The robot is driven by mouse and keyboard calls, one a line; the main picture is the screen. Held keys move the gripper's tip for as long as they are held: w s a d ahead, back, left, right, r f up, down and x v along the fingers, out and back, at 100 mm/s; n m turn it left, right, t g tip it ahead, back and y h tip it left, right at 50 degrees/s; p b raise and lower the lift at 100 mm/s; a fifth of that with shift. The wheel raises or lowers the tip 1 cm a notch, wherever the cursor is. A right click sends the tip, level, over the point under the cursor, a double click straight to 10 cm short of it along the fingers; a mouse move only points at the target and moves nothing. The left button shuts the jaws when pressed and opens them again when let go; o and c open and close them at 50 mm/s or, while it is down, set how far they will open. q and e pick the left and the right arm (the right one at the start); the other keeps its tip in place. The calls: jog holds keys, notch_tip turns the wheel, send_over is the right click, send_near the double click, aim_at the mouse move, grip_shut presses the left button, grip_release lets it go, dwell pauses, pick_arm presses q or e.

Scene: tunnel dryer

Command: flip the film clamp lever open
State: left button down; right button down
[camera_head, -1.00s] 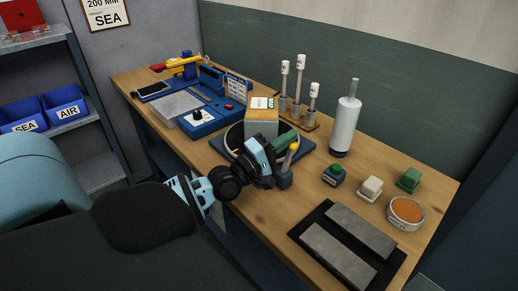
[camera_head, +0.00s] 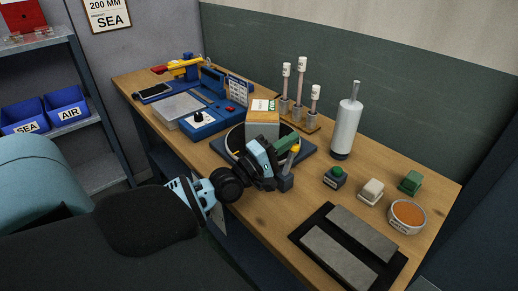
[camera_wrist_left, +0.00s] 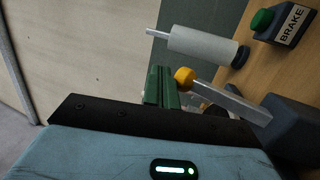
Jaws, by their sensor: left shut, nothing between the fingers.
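The film clamp lever (camera_head: 292,159) is a short pale bar with a yellow ball knob, standing up from a dark block (camera_head: 284,184) at the bench's front edge. In the left wrist view the lever (camera_wrist_left: 232,100) runs from its knob at the middle down to the dark block at right. My left gripper (camera_head: 296,137) has green fingers, shut and empty, with the tips just beside the knob. In the left wrist view the fingers (camera_wrist_left: 160,86) lie just left of the knob; I cannot tell whether they touch. My right gripper is not in view.
A labelled box (camera_head: 263,121) stands on a dark turntable behind the gripper. A brake button (camera_head: 335,178), small blocks, an orange-filled dish (camera_head: 408,214) and a black tray with grey bars (camera_head: 318,211) are to the right. A white cylinder (camera_head: 346,128) stands behind.

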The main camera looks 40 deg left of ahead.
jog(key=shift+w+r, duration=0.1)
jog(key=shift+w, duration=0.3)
pick_arm(q)
jog(key=shift+w, duration=0.1)
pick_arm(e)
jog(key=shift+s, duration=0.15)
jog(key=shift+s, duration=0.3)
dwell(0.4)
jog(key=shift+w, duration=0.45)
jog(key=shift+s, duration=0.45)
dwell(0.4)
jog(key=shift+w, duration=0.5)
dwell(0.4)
